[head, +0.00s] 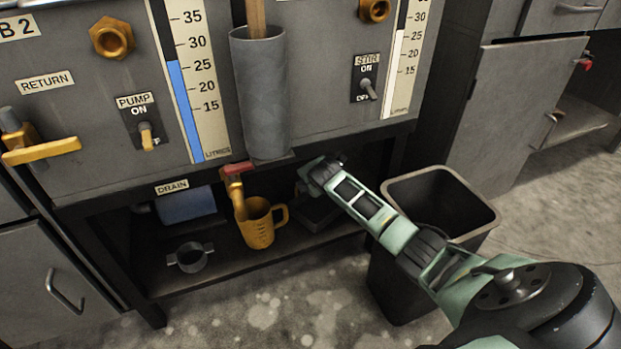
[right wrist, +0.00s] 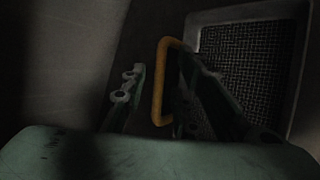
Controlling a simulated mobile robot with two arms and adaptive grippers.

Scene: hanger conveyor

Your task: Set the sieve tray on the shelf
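The sieve tray (right wrist: 250,66) shows in the right wrist view as a grey-rimmed frame around a dark mesh, with a yellow handle (right wrist: 163,82) at its left side. In the head view, the dark tray (head: 320,214) is partly visible under the tank, over the lower shelf (head: 232,267). I cannot tell whether it rests on the shelf. My right gripper (right wrist: 161,68) has a finger on each side of the handle, with a visible gap to the left finger. In the head view its fingertips are hard to make out in the shadow. My left gripper is not in view.
A yellow jug (head: 258,226) stands under the red-handled drain tap (head: 236,172), left of the tray. A black bin (head: 440,200) stands right, below my right arm.

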